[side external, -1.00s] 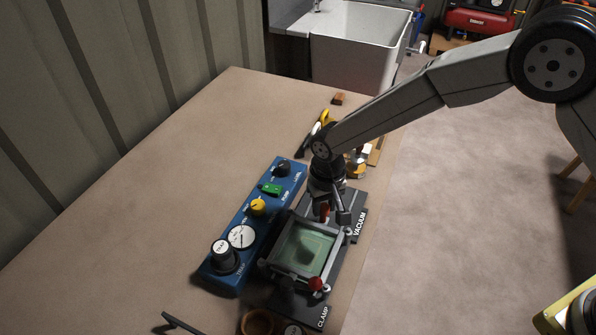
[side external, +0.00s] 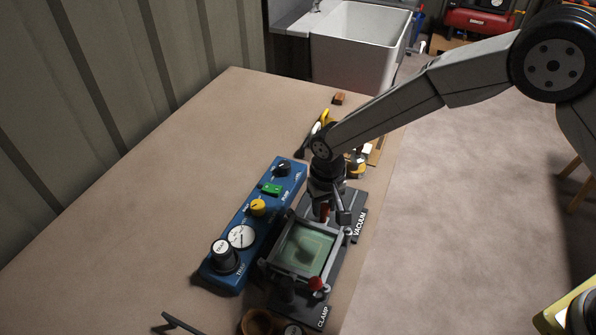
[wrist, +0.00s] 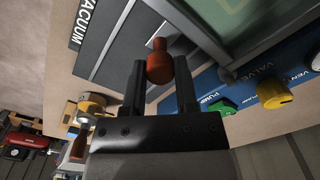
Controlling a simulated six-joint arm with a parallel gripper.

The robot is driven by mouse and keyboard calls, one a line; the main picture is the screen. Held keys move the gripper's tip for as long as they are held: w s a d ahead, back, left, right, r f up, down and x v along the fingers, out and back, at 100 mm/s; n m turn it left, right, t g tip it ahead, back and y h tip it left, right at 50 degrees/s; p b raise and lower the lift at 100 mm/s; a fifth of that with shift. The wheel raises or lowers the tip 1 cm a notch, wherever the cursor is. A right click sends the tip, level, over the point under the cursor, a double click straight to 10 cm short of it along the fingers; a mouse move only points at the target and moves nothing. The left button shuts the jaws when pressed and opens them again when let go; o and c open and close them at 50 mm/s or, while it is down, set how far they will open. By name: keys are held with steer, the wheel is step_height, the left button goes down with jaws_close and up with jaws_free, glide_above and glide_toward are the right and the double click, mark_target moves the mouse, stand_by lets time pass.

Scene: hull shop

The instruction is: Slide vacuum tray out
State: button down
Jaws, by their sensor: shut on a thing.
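The vacuum tray appears as a grey frame (side external: 276,264) around a pale green translucent sheet (side external: 306,251), on a dark base marked VACUUM and CLAMP. My gripper (side external: 325,210) is at the far end of the frame, beside the VACUUM label. In the wrist view its two black fingers (wrist: 160,80) stand on either side of a red-brown knob (wrist: 158,62) and are shut on it. Part of the grey frame (wrist: 215,50) shows beyond the knob. Another red knob (side external: 316,284) is at the frame's near corner. Whether the gripped knob belongs to the tray is not clear.
A blue control panel (side external: 218,276) with a green switch, a yellow knob and a gauge stands left of the frame. A brown bowl (side external: 257,321) is at the near edge. Yellow tools lie behind my gripper. The bench (side external: 130,220) is clear on the left.

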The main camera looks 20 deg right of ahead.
stand_by(0.5)
steer(key=w+d, duration=0.8)
steer(key=shift+w+d, duration=0.4)
steer(key=shift+c, duration=1.8)
jaws_free()
step_height(320, 180, up, 8)
